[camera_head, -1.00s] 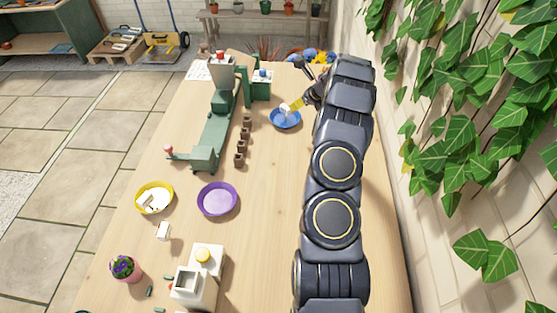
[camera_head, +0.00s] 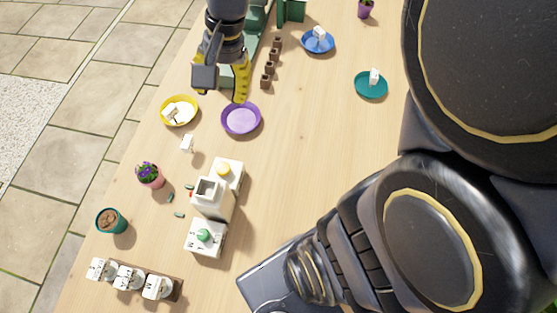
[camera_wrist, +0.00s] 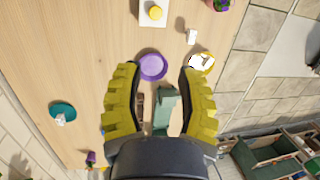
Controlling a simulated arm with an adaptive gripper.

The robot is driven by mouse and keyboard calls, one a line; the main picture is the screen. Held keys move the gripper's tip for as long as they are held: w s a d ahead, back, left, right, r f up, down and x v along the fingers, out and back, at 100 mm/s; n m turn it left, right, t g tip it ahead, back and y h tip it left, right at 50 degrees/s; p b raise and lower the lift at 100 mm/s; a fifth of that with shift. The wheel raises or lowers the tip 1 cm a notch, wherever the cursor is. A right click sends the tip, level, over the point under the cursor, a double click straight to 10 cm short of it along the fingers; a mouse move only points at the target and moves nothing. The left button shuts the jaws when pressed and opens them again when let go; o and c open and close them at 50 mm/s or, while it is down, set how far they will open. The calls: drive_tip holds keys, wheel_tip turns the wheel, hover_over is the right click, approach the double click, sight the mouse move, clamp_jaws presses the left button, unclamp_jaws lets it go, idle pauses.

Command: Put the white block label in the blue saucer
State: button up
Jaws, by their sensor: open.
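The blue saucer (camera_head: 308,47) is at the top middle of the head view, and a white block label (camera_head: 319,33) stands in it. My gripper (camera_head: 222,88) is well to the left of it, above the table near the purple saucer (camera_head: 241,119). Its yellow fingers are apart with nothing between them, as the wrist view (camera_wrist: 158,80) also shows. Other white blocks show: one stands on the bare table (camera_head: 187,143), one lies in the yellow saucer (camera_head: 188,121), and one stands in the teal saucer (camera_head: 366,91).
A row of small brown pots (camera_head: 269,69) and a green stand lie beyond my gripper. A white device (camera_head: 217,190), a flower pot (camera_head: 150,176), a teal pot (camera_head: 111,221) and a rack of white items (camera_head: 129,278) fill the front left. The table's middle is clear.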

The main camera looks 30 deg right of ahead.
drive_tip(key=s+n+g+h, duration=0.2)
drive_tip(key=s+n, duration=0.6)
drive_tip(key=s, duration=0.8)
drive_tip(key=shift+a+f+n+h, duration=0.15)
drive_tip(key=shift+a+n+h, duration=0.15)
drive_tip(key=shift+n, duration=0.1)
